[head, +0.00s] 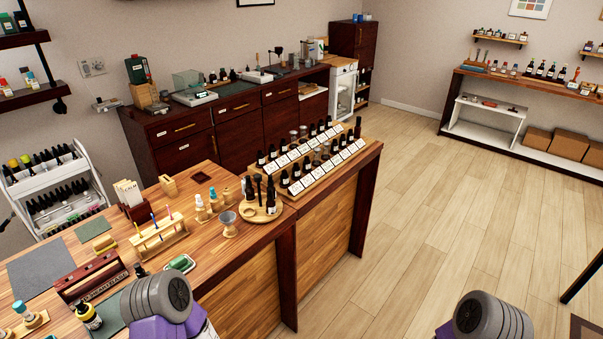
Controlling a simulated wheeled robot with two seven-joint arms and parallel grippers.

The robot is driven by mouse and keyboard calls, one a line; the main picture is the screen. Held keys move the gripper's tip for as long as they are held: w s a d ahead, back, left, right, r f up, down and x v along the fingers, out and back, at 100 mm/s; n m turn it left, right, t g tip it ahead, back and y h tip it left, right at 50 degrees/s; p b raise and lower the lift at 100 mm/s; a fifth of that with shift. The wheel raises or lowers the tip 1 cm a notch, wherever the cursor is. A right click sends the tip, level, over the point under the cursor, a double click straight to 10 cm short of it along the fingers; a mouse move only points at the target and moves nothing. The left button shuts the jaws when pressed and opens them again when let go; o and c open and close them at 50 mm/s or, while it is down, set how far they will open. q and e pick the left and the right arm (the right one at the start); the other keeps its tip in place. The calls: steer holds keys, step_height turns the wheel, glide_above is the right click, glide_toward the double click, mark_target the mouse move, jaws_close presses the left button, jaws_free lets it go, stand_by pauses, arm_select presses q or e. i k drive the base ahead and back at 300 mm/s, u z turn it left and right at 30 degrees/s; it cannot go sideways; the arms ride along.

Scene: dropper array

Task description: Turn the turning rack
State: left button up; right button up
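A round wooden rack (251,217) stands on the near wooden counter, close to its right edge, in the head view. It looks like the turning rack. Several dark dropper bottles (271,197) stand upright on it, with small items at its front. Parts of my two arms show at the bottom edge, one left of the middle and one right. Neither gripper is in view, so I cannot see whether they are open or shut. Both arm parts are apart from the round rack in the picture.
A stepped rack of labelled bottles (290,181) stands behind the round rack. A grey cup (228,222), a pipette stand (160,238) and a dark wooden box (92,277) share the counter (208,257). A white bottle rack (45,178) stands left. Floor (420,240) at right is clear.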

mark_target(254, 211)
steer(key=z, duration=0.35)
steer(key=i, duration=0.7)
steer(key=u, duration=1.5)
